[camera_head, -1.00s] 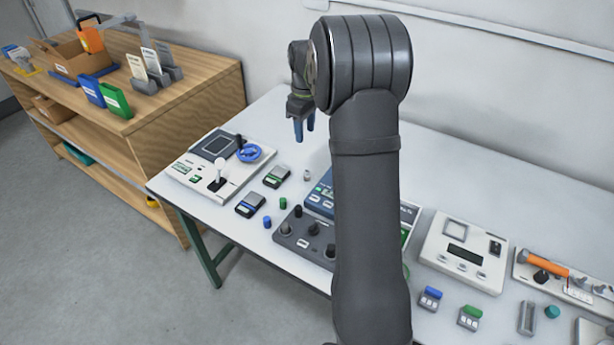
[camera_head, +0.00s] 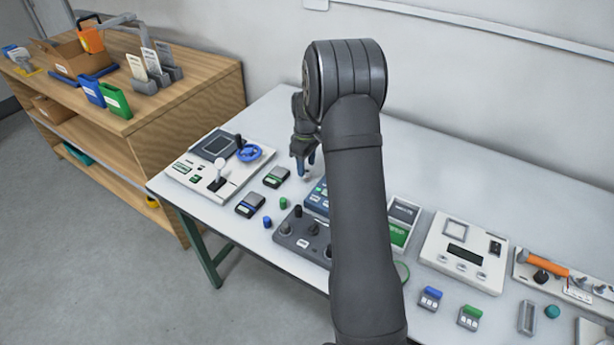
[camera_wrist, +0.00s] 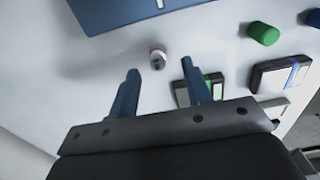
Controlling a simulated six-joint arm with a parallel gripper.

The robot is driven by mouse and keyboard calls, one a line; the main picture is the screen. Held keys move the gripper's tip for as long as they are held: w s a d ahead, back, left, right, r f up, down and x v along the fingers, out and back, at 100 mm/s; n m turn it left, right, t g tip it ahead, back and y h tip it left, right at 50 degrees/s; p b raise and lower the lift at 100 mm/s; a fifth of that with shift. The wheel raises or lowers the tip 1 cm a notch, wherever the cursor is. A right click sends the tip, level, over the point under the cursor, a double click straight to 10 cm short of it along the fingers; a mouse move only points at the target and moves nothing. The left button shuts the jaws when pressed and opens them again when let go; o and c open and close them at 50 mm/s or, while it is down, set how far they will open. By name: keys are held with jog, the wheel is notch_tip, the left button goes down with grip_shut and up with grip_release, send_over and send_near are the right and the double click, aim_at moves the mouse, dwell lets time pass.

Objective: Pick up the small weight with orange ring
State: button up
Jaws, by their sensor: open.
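The small weight (camera_wrist: 157,58), a pale little cylinder with a faint orange-brown band, stands on the white table. In the wrist view it is near the top centre, just beyond and between my two blue fingertips. My gripper (camera_wrist: 160,70) is open and empty, with the fingers spread either side of the line to the weight. In the head view my gripper (camera_head: 305,168) points down, low over the table beside the blue device, and its fingers mostly cover the weight's spot.
A blue device (camera_wrist: 140,8) lies close beyond the weight. A dark scale-like box (camera_head: 277,177), a second one (camera_head: 250,205), a blue cylinder (camera_head: 267,222) and a green cylinder (camera_head: 283,203) stand nearby. A panel with a blue wheel (camera_head: 249,153) is to the left.

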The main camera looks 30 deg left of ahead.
aim_at(307, 171)
notch_tip(307, 171, down, 4)
jog(key=shift+w+d+r, duration=0.1)
jog(key=shift+w+d, duration=0.05)
grip_shut()
